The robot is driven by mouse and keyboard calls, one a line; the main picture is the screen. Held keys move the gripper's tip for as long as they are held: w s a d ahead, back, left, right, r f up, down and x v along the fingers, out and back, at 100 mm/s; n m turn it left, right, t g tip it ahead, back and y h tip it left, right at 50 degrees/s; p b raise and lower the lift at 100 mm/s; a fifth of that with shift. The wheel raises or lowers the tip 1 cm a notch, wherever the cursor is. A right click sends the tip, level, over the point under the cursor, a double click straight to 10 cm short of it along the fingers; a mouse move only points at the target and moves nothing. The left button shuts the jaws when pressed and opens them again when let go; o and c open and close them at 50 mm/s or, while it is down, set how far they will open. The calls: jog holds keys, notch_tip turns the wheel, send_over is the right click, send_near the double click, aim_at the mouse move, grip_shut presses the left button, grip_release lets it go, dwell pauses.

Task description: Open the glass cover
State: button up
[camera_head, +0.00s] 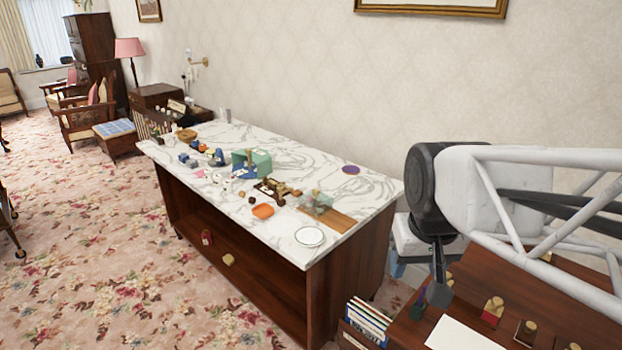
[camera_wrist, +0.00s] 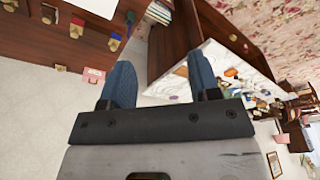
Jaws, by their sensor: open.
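A small clear, greenish cover that looks like glass (camera_head: 316,200) sits on a wooden board (camera_head: 340,219) near the right end of the marble-topped counter (camera_head: 352,240). It appears closed, but it is too small to make out a handle or hinge. My gripper (camera_wrist: 162,80) shows in the wrist view with its two blue-grey fingers wide apart and nothing between them. It is off to the right of the counter, well away from the cover. In the wrist view the counter top (camera_wrist: 183,86) lies beyond the right finger, and the cover cannot be picked out.
A white plate (camera_head: 310,236), an orange dish (camera_head: 263,211), a brass-and-wood device (camera_head: 272,190) and a green box (camera_head: 262,160) stand near the cover. A dark wooden desk (camera_head: 470,272) with blocks and paper is below my arm. Books (camera_head: 368,318) stand beside the desk.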

jog(key=w+a+r, duration=0.1)
jog(key=w+r, duration=0.1)
jog(key=w, duration=0.7)
jog(key=w+a+r, duration=0.1)
jog(key=w+r, duration=0.1)
jog(key=w, duration=0.7)
jog(key=g, duration=0.2)
send_over(316, 190)
jog(key=f, duration=2.1)
jog(key=shift+s+d+f, duration=0.1)
jog(key=shift+s+f, duration=0.15)
jog(key=shift+s, duration=0.15)
jog(key=shift+w+f, duration=0.45)
jog(key=shift+f, duration=0.15)
jog(key=shift+f, duration=3.75)
